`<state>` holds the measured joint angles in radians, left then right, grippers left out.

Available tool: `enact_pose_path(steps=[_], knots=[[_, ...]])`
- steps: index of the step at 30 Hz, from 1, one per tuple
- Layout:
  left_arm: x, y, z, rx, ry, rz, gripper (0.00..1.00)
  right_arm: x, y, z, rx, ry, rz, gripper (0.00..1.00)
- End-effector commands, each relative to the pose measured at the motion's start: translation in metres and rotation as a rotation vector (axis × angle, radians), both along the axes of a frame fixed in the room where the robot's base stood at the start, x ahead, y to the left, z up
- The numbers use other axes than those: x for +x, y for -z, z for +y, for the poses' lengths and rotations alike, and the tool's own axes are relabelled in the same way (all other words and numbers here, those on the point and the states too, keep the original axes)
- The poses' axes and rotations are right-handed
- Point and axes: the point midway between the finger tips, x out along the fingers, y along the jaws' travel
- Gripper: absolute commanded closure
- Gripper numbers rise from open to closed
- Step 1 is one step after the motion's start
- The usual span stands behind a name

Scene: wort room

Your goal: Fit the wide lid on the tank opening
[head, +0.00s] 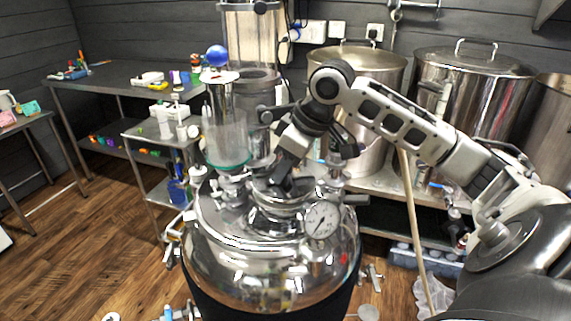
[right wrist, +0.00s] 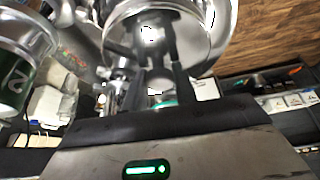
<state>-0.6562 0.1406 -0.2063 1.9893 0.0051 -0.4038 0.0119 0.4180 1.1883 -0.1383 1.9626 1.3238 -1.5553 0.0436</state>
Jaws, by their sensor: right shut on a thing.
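The tank (head: 270,265) is a large polished steel vessel in the middle of the head view, with clamps around its shoulder and a round gauge (head: 322,219) on its front. My right gripper (head: 280,190) reaches down from the right over the tank's top. It is shut on the wide lid (head: 278,201), a shiny round metal piece at the tank's neck. In the right wrist view, a shiny round metal piece (right wrist: 207,50) lies beyond my right gripper's dark fingers (right wrist: 157,75). The tank opening is hidden under the gripper and lid, so I cannot tell whether the lid is seated. My left gripper is out of view.
A clear glass cylinder (head: 226,135) stands on the tank, close left of my right gripper. Large steel pots (head: 470,85) stand behind at right. A pole (head: 414,235) leans beside my arm. A bench (head: 130,92) with small items stands at left; the left floor is mostly clear.

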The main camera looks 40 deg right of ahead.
Motion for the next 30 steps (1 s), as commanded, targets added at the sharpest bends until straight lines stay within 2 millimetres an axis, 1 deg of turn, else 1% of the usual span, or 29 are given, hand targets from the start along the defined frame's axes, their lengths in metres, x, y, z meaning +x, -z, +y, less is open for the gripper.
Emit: enact_pose_path(steps=[5,20,21,22,30], knots=[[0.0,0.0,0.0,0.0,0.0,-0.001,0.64,0.0,0.0,0.0,0.0,0.0,-0.002,1.0],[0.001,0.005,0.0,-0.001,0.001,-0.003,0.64,0.0,0.01,0.0,0.0,0.0,-0.002,1.0],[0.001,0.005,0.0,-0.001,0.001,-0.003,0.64,0.0,0.01,0.0,0.0,0.0,-0.002,0.69],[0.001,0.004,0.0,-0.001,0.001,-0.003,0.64,0.0,0.01,0.0,0.0,0.0,-0.002,0.63],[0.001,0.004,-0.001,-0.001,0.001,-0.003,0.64,0.0,0.011,0.0,0.0,0.0,0.002,0.63]])
